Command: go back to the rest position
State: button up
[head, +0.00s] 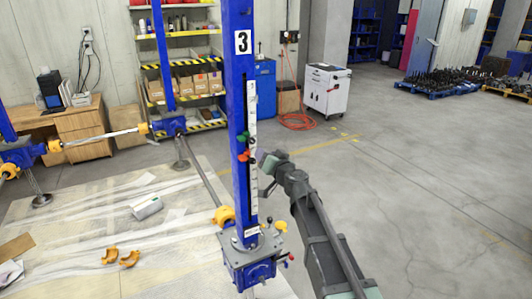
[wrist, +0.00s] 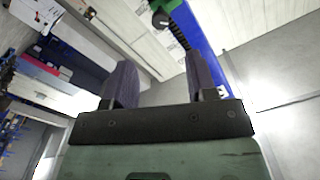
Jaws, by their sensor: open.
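The blue screw jack column marked 3 (head: 240,85) stands upright near the middle of the head view, with a white scale strip (head: 252,120) on its side. A green knob (head: 243,137) and a red knob (head: 243,156) sit partway up it. My gripper (head: 268,172) is just right of the column at about the red knob's height; whether it touches is unclear. In the wrist view, my gripper (wrist: 160,82) has its two dark fingers apart with nothing between them. The blue column (wrist: 198,35) and a round black knob (wrist: 160,18) show beyond the fingertips.
The jack's base (head: 250,262) has a gearbox, small levers and yellow couplings. Shafts join it to other blue jacks (head: 168,125) on the left. A white cabinet (head: 326,90), red hose (head: 296,121) and shelves stand behind. The floor on the right (head: 430,180) is clear.

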jog(key=s+a+f+n+g+y+b, duration=0.1)
jog(key=s+a+f+n+g+b, duration=0.15)
jog(key=s+f+g, duration=0.8)
jog(key=s+d+f+m+g+h+b, duration=0.3)
jog(key=s+d+f+h+b, duration=0.7)
jog(key=s+d+f, duration=1.1)
jog(key=shift+s+d+g+b, duration=0.7)
jog(key=shift+s+g+b, duration=0.25)
jog(key=shift+g, duration=0.1)
jog(key=shift+w, duration=0.1)
